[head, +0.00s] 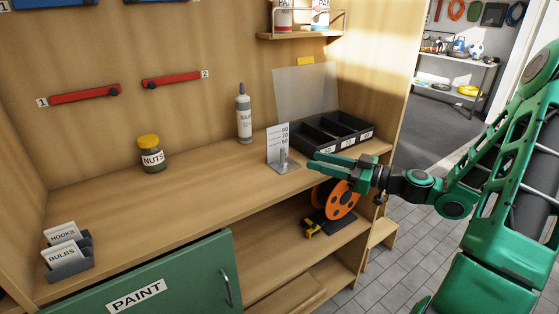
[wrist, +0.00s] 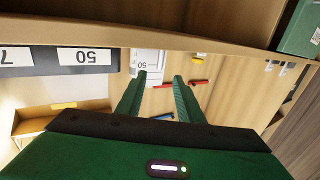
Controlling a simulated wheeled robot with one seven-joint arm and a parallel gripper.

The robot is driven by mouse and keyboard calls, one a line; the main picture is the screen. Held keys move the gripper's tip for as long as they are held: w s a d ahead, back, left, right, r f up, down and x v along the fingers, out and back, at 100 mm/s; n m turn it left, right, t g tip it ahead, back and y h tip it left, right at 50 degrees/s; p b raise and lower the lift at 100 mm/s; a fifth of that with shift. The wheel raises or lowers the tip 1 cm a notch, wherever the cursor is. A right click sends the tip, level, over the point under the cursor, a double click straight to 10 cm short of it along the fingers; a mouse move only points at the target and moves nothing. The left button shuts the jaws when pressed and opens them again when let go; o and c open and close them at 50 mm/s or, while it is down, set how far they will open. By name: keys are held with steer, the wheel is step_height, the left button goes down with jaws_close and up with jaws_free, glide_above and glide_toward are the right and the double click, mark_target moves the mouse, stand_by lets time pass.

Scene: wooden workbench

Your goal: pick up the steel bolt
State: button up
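A small grey upright piece, which looks like the steel bolt (head: 283,157), stands on a metal base plate in front of a white card with numbers (head: 277,136). My gripper (head: 313,160) reaches in from the right, level above the bench edge, with its green fingertips just right of the bolt and apart from it. The fingers are open with nothing visible between them. In the wrist view the gripper (wrist: 159,77) shows two separated fingers, and the numbered card (wrist: 149,62) lies beyond them. I cannot make out the bolt clearly in that view.
A black compartment tray (head: 362,148) stands behind my gripper. A grey bottle (head: 244,118) and a NUTS jar (head: 150,155) stand on the bench further left. An orange reel (head: 335,200) is on the shelf below.

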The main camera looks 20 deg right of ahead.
mark_target(282, 157)
steer(key=x, duration=1)
steer(key=shift+w+a+f, duration=0.1)
steer(key=shift+w+a, duration=0.05)
steer(key=shift+w, duration=0.05)
jaws_close()
